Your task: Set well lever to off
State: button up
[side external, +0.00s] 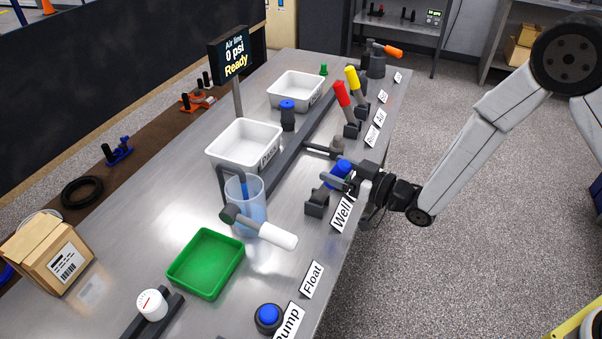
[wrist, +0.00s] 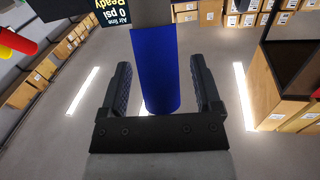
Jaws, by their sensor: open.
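The well lever has a blue handle (side external: 342,169) and a dark base (side external: 317,204) beside the Well label (side external: 342,213) at the table's right edge. My gripper (side external: 339,179) is at the handle in the side view, its jaws open. In the wrist view the blue handle (wrist: 158,68) runs between the two open fingers of my gripper (wrist: 161,72), with a visible gap on both sides. Part of the handle is hidden by my gripper in the side view. No off mark on the lever is legible.
Red (side external: 342,93) and yellow (side external: 353,80) levers stand farther along the same edge. A white-handled lever (side external: 278,236) and a clear cylinder (side external: 251,202) are nearer. White bins (side external: 213,154) and a green tray (side external: 183,279) stand on the table. A screen (side external: 236,55) reads "Air line 0 psi Ready".

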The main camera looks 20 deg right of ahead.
jog(key=shift+w+a, duration=0.4)
jog(key=shift+w, duration=0.15)
grip_shut()
dwell(1.2)
